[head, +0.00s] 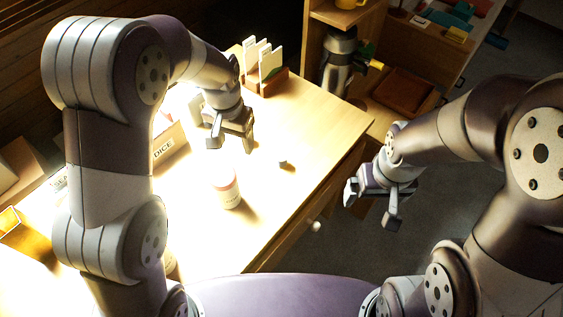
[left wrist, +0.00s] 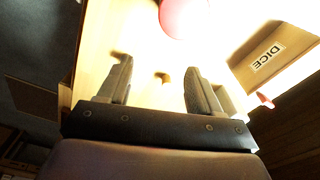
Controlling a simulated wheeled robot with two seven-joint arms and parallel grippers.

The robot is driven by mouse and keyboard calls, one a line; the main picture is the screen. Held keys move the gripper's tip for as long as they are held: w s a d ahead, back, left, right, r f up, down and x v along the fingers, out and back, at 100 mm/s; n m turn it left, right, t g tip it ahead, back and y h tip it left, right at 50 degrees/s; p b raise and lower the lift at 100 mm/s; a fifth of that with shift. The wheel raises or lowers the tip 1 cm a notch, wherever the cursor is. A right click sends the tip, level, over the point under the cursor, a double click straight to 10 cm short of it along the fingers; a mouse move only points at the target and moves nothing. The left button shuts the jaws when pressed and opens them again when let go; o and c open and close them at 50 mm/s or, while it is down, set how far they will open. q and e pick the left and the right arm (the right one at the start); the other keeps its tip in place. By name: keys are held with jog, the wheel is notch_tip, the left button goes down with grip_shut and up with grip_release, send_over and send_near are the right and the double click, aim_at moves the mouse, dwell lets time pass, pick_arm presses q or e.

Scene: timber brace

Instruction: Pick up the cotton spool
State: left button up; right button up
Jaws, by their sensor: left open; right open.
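I cannot make out the cotton spool for certain. A small yellow-brown object (left wrist: 162,77) lies on the table between the fingers of my left gripper (left wrist: 160,82) in the left wrist view; it may be the spool. The head view does not clearly show it; my left gripper (head: 232,143) is in the way there. That gripper is open and empty, above the table and pointing down. Another small dark object (head: 284,162) lies on the table to its right. My right gripper (head: 374,205) is open and empty, off the table's right edge.
A white jar with a reddish top (head: 228,190) stands nearer me; its top shows pink in the left wrist view (left wrist: 185,15). A box marked DICE (head: 168,146) stands left. A holder with upright cards (head: 265,82) stands at the back. The table's right side is clear.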

aim_at(281, 156)
pick_arm(q)
jog(key=w+d+f+m, duration=0.3)
jog(key=w+d+f, duration=0.3)
jog(key=w+d, duration=0.3)
jog(key=shift+g, duration=0.3)
jog(key=f, duration=0.3)
jog(key=d+f, duration=0.1)
jog(key=f, duration=0.3)
jog(key=s+f, duration=0.1)
jog(key=f, duration=0.3)
jog(key=shift+s+d+p, duration=0.1)
jog(key=shift+d+p, duration=0.3)
jog(key=shift+f, duration=0.5)
jog(key=c, duration=1.1)
